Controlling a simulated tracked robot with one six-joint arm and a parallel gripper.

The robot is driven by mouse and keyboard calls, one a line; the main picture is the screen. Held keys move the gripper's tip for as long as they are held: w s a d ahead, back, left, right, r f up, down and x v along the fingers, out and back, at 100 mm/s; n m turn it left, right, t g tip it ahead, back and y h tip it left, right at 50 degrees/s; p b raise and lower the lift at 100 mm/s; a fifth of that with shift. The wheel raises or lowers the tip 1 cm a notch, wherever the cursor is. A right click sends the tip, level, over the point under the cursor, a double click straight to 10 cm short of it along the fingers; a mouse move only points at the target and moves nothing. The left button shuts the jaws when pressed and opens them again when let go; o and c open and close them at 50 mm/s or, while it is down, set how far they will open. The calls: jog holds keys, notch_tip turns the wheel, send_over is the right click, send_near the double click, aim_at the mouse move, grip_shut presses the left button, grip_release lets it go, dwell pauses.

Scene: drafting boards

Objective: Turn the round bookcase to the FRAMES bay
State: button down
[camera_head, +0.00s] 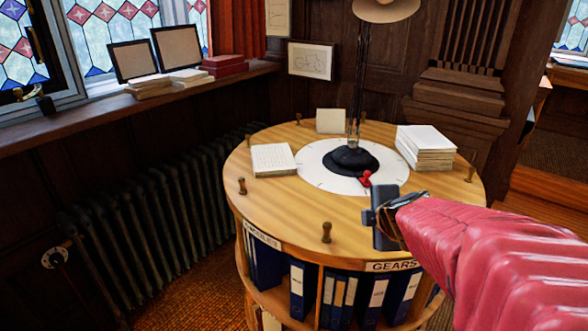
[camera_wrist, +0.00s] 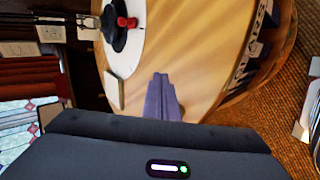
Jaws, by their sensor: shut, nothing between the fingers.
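The round bookcase (camera_head: 290,211) stands in the middle of the head view, with a light wooden top and several upright wooden pegs around its rim. One peg (camera_head: 326,232) is at the front, another (camera_head: 241,185) at the left. A bay label reading GEARS (camera_head: 392,266) faces front right; the label to its left (camera_head: 262,235) is hard to read. No FRAMES label shows. A red pointer (camera_head: 366,178) sits on the white centre disc (camera_head: 318,178). My gripper (camera_head: 380,218) is shut and empty over the front right of the top; its fingers show in the wrist view (camera_wrist: 162,98).
A lamp (camera_head: 352,158) stands at the top's centre. A radiator (camera_head: 150,225) and window sill are at left. Blue binders (camera_head: 298,288) fill the bays below.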

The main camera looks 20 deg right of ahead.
jog(key=shift+r, duration=1.35)
notch_tip(320, 180, up, 9)
jog(key=s+a+m+t+h, duration=0.1)
jog(key=s+a+m+h, duration=0.2)
jog(key=m, duration=0.6)
jog(key=s+a+f+m+g+y, duration=0.2)
jog(key=s+a+f+m+y, duration=0.1)
jog(key=s+a+f, duration=0.2)
jog(key=s+a+f+m+g+y, duration=0.2)
jog(key=s+a+f, duration=0.4)
jog(key=s+a, duration=0.4)
jog(key=a+m+g, duration=0.1)
jog(key=a, duration=0.1)
jog(key=shift+a+f+y, duration=0.15)
jog(key=shift+a+y, duration=0.15)
jog(key=shift+y, duration=0.1)
